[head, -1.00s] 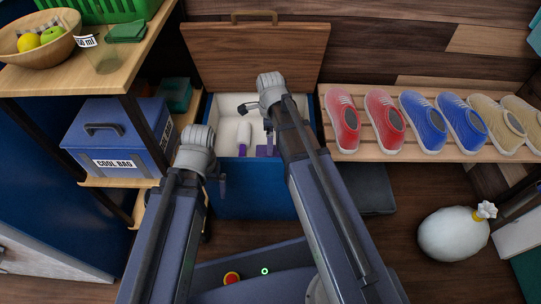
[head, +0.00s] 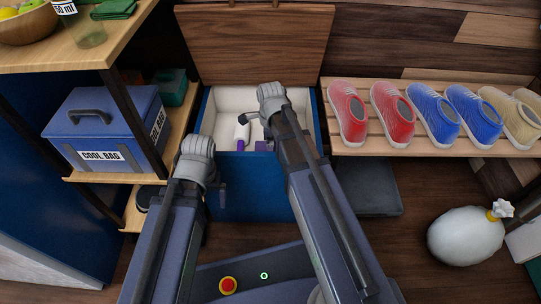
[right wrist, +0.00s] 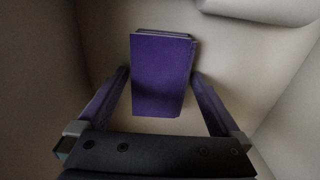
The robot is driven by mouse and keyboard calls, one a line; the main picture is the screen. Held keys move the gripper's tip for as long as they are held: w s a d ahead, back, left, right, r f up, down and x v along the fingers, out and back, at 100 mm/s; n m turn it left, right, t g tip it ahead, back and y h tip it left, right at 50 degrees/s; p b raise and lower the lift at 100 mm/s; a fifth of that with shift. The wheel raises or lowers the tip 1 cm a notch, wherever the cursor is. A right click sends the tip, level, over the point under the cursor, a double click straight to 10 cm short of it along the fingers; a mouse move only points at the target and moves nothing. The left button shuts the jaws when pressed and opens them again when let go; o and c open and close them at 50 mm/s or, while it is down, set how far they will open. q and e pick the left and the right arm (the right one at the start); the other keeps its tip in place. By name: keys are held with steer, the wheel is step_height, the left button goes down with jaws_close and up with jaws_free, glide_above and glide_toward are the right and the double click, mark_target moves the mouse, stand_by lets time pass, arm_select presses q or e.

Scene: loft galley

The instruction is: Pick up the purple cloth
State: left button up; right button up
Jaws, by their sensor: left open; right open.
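The purple cloth (right wrist: 162,75) is a folded rectangular bundle lying on the pale floor of the open box, in the right wrist view. My right gripper (right wrist: 160,82) is open, one finger on each side of the cloth. Its left fingertip is close to the cloth's left edge and its right fingertip is close to the right edge; I cannot tell if either touches. In the head view my right arm reaches into the blue chest (head: 250,190) and largely hides what lies there. My left gripper (head: 220,190) is open and empty in front of the chest.
The chest's wooden lid (head: 255,45) stands raised. A shoe rack (head: 350,149) is at the right, and a shelf with a blue cool bag (head: 105,125) is at the left. A white sack (head: 465,238) lies on the floor.

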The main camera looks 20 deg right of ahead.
steer(key=shift+c, duration=0.2)
steer(key=c, duration=1.2)
